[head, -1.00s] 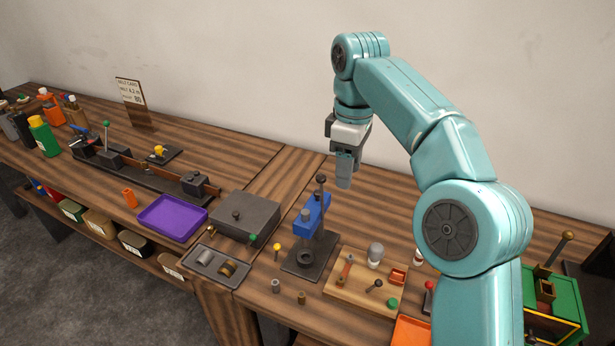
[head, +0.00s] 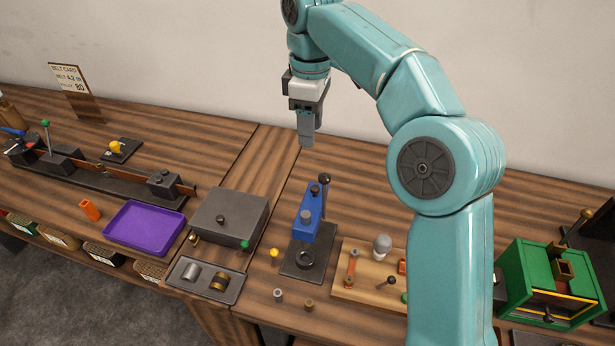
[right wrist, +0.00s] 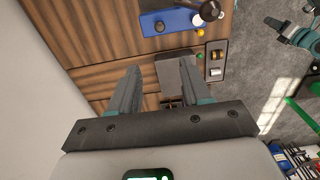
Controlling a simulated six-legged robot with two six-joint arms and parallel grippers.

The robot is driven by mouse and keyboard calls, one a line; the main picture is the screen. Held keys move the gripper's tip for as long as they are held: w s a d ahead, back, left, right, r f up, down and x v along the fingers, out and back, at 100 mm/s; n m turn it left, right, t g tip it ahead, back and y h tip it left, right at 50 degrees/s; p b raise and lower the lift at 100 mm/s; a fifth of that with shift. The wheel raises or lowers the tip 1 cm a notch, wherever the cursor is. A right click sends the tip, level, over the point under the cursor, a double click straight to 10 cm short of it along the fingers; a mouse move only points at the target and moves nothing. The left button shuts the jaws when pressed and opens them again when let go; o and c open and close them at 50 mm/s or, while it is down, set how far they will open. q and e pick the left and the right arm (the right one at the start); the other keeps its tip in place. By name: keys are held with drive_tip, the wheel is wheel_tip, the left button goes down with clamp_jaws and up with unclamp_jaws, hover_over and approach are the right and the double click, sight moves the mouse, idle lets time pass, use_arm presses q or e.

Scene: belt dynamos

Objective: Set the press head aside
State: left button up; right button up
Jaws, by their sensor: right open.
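A blue press (head: 309,222) with a dark lever and ball knob stands upright on a dark base plate in the middle of the bench. Its blue head sits on the post above a dark ring on the base. My right gripper (head: 306,138) hangs fingers down above and behind the press, apart from it, and is empty. In the right wrist view the two fingers of the gripper (right wrist: 162,85) stand wide apart, and the blue press (right wrist: 172,21) shows at the top edge. I do not see my left gripper.
Left of the press are a dark grey block (head: 231,218), a grey tray (head: 229,292) with two cylinders and a purple tray (head: 136,244). Right of it are a wooden board (head: 348,292) with small parts and a green machine (head: 548,285). Bare bench lies behind the press.

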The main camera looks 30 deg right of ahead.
wheel_tip(320, 180, down, 4)
drive_tip(key=s+d+b, duration=0.1)
hover_over(315, 188)
wheel_tip(315, 188, down, 6)
drive_tip(key=shift+w+a, duration=0.1)
drive_tip(key=shift+a, duration=0.05)
drive_tip(key=f, duration=0.2)
drive_tip(key=d+f, duration=0.1)
drive_tip(key=f, duration=0.1)
drive_tip(key=shift+s, duration=0.2)
drive_tip(key=shift+a+f, duration=0.15)
drive_tip(key=shift+f, duration=0.05)
drive_tip(key=shift+w+a+f, duration=0.15)
drive_tip(key=shift+a, duration=0.05)
drive_tip(key=shift+w+f, duration=0.15)
drive_tip(key=shift+w, duration=0.05)
drive_tip(key=shift+s+d, duration=0.15)
drive_tip(key=shift+d, duration=0.05)
drive_tip(key=shift+c, duration=0.3)
drive_tip(key=shift+s, duration=0.1)
drive_tip(key=c, duration=0.5)
drive_tip(key=shift+a, duration=0.1)
clamp_jaws()
